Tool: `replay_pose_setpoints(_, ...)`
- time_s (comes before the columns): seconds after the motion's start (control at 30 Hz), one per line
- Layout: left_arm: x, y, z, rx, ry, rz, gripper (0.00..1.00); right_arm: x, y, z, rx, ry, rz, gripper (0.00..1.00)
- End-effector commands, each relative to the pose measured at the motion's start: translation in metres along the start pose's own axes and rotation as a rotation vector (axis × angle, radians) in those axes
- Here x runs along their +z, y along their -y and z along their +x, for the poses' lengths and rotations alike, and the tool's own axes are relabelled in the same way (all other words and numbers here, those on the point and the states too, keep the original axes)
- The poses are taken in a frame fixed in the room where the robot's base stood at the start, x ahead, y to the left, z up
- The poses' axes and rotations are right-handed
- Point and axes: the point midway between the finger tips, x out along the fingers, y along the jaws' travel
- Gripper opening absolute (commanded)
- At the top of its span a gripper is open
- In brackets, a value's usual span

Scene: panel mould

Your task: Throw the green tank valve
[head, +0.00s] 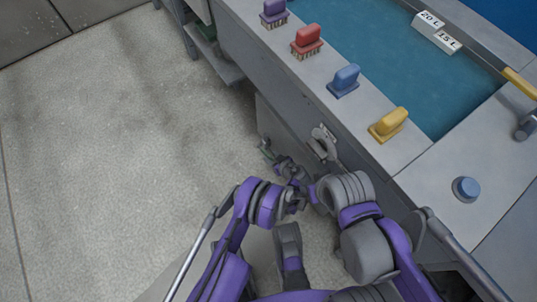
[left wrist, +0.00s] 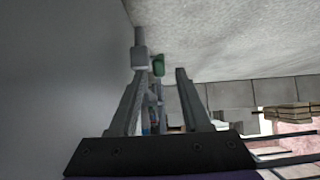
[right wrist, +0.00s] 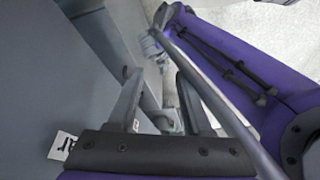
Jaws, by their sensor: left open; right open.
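The tank valve shows in the left wrist view as a grey fitting with a green handle (left wrist: 158,65), by the tank's side wall. In the head view a small bit of green (head: 265,146) shows low beside the tank. My left gripper (head: 274,156) is open and close to it. In the left wrist view the green handle appears between the lines of the open left fingers (left wrist: 160,76), nearer the left finger. Contact cannot be told. My right gripper (head: 323,142) is open and empty against or near the tank's side; its fingers (right wrist: 155,88) show in the right wrist view.
The tank (head: 425,75) holds blue-green water. Purple (head: 273,9), red (head: 308,38), blue (head: 345,78) and yellow (head: 388,122) brushes stand on its rim. A blue knob (head: 466,188) is at right. Floor at left is clear.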

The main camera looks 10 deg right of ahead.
Motion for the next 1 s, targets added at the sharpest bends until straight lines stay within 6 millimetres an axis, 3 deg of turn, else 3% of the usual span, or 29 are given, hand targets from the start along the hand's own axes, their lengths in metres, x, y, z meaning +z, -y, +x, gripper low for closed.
replay_pose_setpoints(0.1,-0.001,-0.001,-0.028,0.002,0.0,0.001,0.47,-0.002,0.0,-0.008,0.0,-0.001,0.0,0.5)
replay_pose_setpoints(0.3,-0.001,0.0,-0.057,0.001,-0.001,0.001,0.47,-0.003,0.0,-0.014,0.0,-0.002,0.0,0.5)
replay_pose_setpoints(0.7,0.0,0.001,-0.066,-0.001,-0.001,-0.001,0.47,-0.003,0.0,-0.015,0.0,-0.002,0.0,0.5)
replay_pose_setpoints(0.87,-0.011,0.003,-0.066,-0.006,0.01,0.006,0.47,-0.003,0.0,-0.015,0.0,-0.002,0.0,0.23)
replay_pose_setpoints(1.0,-0.054,0.018,-0.067,-0.027,0.057,0.036,0.47,-0.003,0.0,-0.015,0.0,-0.002,0.0,0.0)
